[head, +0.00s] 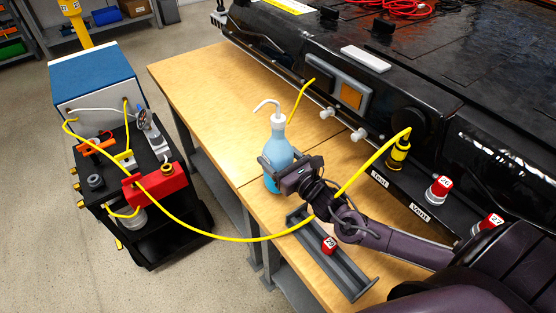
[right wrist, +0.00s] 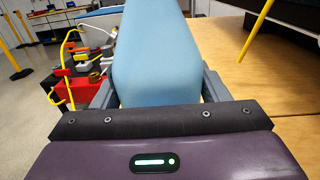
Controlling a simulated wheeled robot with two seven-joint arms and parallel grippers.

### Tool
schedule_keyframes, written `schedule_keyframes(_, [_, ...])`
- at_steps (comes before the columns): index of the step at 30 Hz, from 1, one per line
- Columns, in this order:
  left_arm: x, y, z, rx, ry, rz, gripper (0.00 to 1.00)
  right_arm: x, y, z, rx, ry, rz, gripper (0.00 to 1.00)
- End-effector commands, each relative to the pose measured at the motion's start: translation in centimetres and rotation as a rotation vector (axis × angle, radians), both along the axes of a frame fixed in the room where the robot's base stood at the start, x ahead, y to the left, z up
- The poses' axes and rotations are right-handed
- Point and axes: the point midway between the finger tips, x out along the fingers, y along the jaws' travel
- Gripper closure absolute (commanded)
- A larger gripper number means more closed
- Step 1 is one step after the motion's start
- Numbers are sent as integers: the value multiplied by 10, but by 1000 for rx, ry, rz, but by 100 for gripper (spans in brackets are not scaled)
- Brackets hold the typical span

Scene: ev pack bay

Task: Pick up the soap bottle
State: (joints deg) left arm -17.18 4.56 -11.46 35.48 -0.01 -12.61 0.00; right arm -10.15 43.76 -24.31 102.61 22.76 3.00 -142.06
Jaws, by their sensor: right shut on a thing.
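The soap bottle (head: 278,153) is light blue with a white bent spout on top. It stands upright at the wooden bench, near its left edge. My right gripper (head: 276,169) is shut on the bottle's lower body, with a finger on either side. In the right wrist view the bottle (right wrist: 157,55) fills the middle between the two grey fingers. Whether its base touches the bench is hard to tell. My left gripper is not in view.
A grey tray (head: 352,283) with a red-capped piece lies right of the bottle. A yellow hose (head: 225,236) runs from the black cart (head: 150,238) past my right wrist to the black battery pack (head: 480,90). The bench (head: 200,80) is clear behind the bottle.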

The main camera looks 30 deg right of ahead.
Motion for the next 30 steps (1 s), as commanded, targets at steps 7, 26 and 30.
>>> schedule_keyframes(7, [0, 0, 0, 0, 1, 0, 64, 0, 0, 41, -2, -10, 3, 54])
schedule_keyframes(26, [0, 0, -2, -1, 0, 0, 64, 0, 0, 184, -3, -7, 1, 54])
schedule_keyframes(30, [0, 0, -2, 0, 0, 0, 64, 0, 0, 194, -1, -5, 1, 54])
